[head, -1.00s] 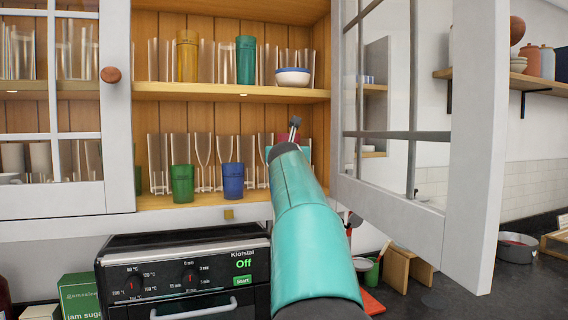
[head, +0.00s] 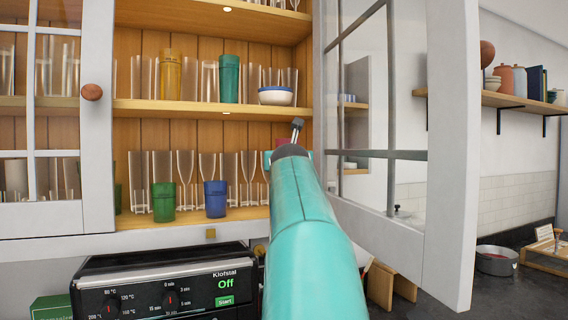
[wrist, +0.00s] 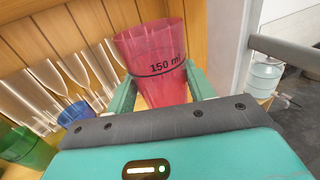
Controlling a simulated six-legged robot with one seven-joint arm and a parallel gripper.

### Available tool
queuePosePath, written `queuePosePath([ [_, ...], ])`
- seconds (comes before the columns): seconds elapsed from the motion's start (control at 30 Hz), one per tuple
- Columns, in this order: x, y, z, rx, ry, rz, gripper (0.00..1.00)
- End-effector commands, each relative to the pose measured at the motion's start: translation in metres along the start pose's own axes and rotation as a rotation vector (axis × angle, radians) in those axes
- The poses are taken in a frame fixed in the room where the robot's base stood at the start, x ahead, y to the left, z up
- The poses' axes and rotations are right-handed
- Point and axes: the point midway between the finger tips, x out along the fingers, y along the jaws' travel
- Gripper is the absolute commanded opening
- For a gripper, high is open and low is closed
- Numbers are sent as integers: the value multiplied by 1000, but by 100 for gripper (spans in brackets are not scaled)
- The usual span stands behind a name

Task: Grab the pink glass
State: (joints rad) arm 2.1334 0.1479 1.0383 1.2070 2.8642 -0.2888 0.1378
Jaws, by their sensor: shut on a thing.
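The pink glass (wrist: 155,65) is a ribbed, see-through tumbler marked 150 ml. In the wrist view it sits between the two fingers of my gripper (wrist: 160,92), which is shut on it. In the head view only a small bit of the pink glass (head: 276,157) shows behind my teal arm, at the right end of the cabinet's lower shelf. My gripper (head: 275,160) is mostly hidden there by my wrist. I cannot tell whether the glass touches the shelf.
A green glass (head: 163,202) and a blue glass (head: 215,199) stand left on the lower shelf, before clear stemware. The open glazed door (head: 440,150) is close on the right. A bowl (head: 275,96) stands on the shelf above, and an oven (head: 165,290) below.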

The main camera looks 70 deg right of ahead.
Motion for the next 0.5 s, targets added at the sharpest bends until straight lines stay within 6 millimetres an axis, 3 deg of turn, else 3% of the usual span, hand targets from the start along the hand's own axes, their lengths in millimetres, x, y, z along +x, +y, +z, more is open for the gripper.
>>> queuePosePath([
  [0.5,-13,-13,7,2,0,-2,25],
])
